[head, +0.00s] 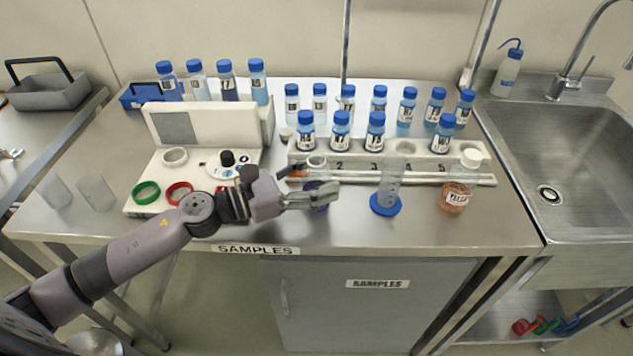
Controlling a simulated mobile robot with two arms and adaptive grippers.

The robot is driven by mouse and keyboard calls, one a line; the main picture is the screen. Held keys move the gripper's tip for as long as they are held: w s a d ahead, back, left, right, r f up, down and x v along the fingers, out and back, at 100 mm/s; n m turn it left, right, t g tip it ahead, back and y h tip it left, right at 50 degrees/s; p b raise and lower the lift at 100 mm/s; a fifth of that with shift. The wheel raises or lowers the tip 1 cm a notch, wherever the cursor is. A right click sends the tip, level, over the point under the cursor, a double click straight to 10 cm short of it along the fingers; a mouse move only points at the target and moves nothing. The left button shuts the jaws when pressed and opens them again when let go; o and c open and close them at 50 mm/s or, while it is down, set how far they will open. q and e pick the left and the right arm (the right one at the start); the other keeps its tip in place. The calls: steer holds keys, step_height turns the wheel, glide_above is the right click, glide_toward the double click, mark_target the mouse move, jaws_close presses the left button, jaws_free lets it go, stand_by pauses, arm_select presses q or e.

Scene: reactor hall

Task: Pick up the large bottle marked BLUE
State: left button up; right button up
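I cannot make out a large bottle marked BLUE in the head view. My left gripper (335,195) reaches in from the left over the front of the bench. A purple thing (320,208) shows partly behind its fingers; its shape is hidden. I cannot tell whether the fingers are open or shut. My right gripper is not in view.
Several blue-capped bottles (376,132) stand in and behind a white numbered rack (440,160). A clear cylinder (387,190) on a blue base stands right of my gripper. A white instrument (200,125) is at left. A sink (575,150) lies at right.

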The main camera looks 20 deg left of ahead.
arm_select(q)
steer(key=c, duration=1.1)
steer(key=shift+r, duration=0.15)
